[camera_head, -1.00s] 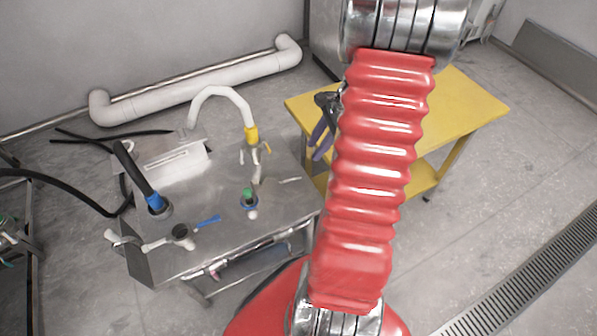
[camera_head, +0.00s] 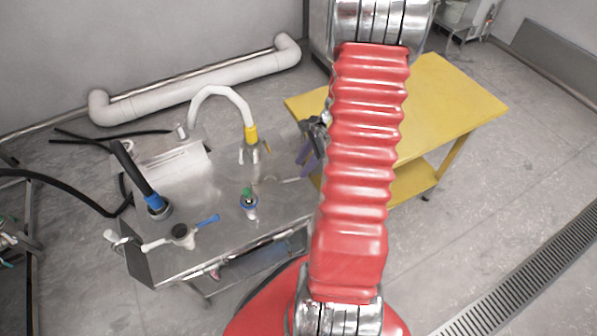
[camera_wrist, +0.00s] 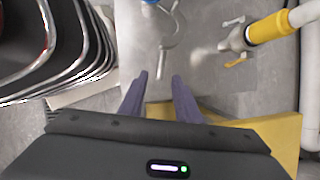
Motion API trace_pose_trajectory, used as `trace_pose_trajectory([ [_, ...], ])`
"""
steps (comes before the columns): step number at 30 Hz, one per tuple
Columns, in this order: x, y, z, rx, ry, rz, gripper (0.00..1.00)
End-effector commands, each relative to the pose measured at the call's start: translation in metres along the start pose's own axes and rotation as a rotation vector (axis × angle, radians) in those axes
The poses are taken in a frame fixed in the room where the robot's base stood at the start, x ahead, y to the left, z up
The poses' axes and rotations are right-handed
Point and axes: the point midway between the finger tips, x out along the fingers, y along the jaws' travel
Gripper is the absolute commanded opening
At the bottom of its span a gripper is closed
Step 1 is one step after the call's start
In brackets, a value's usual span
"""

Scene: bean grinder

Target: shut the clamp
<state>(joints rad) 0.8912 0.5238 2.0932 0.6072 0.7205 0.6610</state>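A grey metal piece that looks like the clamp (camera_wrist: 168,42) shows at the top middle of the wrist view, with a curved jaw and a thin stem. Its stem points down toward the gap between my fingertips; I cannot tell whether they touch. Whether the clamp is open is unclear. My gripper (camera_wrist: 160,76) has two purple fingers spread apart, with nothing clearly held. In the head view, my gripper (camera_head: 308,152) is at the right edge of the steel table (camera_head: 225,240), partly hidden by my red arm.
A white hose with a yellow collar (camera_head: 251,134) ends at a fitting with yellow levers. A yellow table (camera_head: 440,100) stands at the right.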

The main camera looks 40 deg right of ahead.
Motion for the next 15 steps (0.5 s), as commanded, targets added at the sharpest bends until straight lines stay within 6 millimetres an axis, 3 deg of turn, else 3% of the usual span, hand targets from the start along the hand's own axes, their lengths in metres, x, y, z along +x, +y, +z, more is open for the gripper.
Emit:
trace_pose_trajectory([
  [6,0.032,0.000,0.001,-0.001,-0.001,0.003,0.30],
  [15,0.048,0.000,0.000,-0.001,0.000,0.000,0.30],
])
